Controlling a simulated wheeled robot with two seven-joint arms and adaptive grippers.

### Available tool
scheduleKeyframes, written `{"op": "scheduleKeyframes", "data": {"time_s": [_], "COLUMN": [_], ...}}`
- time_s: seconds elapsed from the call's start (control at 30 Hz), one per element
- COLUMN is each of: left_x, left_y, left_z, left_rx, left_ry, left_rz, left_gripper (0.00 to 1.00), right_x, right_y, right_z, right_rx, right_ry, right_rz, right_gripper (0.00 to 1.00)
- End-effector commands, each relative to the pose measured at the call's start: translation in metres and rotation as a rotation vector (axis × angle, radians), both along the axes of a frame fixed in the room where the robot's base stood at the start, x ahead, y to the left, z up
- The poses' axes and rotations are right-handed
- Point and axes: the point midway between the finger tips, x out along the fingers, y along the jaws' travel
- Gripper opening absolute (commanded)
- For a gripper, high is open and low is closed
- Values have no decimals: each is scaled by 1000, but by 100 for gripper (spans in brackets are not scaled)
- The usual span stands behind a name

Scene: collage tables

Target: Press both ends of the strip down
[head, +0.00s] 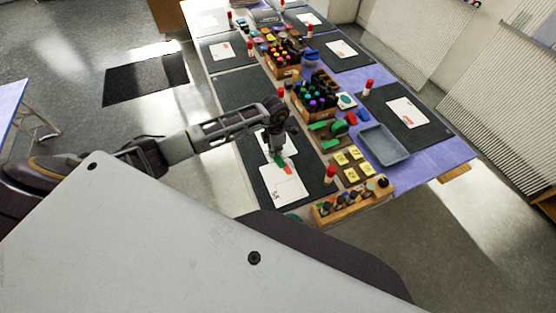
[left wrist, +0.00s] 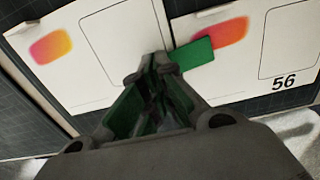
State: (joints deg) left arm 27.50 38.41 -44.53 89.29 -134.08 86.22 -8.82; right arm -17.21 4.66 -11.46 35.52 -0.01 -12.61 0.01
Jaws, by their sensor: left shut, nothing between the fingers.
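Two white cards lie side by side on a dark cutting mat (head: 243,95), one nearer (head: 283,188) and one farther off. In the left wrist view they are the left card (left wrist: 100,65) and the right card (left wrist: 262,60), each with an orange-pink patch. A short green strip (left wrist: 192,54) lies by the seam, its visible end on the right card. My left gripper (head: 276,153) points down at the cards. In the left wrist view its shut, empty fingertips (left wrist: 153,64) are at the strip's left part and hide it; I cannot tell whether they touch. My right gripper is not in view.
Right of the mat are a yellow-note tray (head: 353,166), a grey-blue tray (head: 385,145) and a wooden rack (head: 352,203). A red-capped stick (head: 330,174) stands close by the near card. Marker boxes (head: 316,97) stand farther back.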

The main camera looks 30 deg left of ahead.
Motion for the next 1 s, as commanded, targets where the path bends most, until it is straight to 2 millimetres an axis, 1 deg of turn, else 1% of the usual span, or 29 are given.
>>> {"op": "scheduleKeyframes", "data": {"time_s": [0.67, 1.0], "left_x": [0, 0], "left_y": [0, 0], "left_z": [-9, -8], "left_rx": [0, 1], "left_ry": [0, 1], "left_rz": [0, 0], "left_gripper": [0, 0], "right_x": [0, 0], "right_y": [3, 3], "right_z": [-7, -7], "right_rx": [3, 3], "right_ry": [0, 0], "right_rz": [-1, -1], "right_gripper": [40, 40]}}
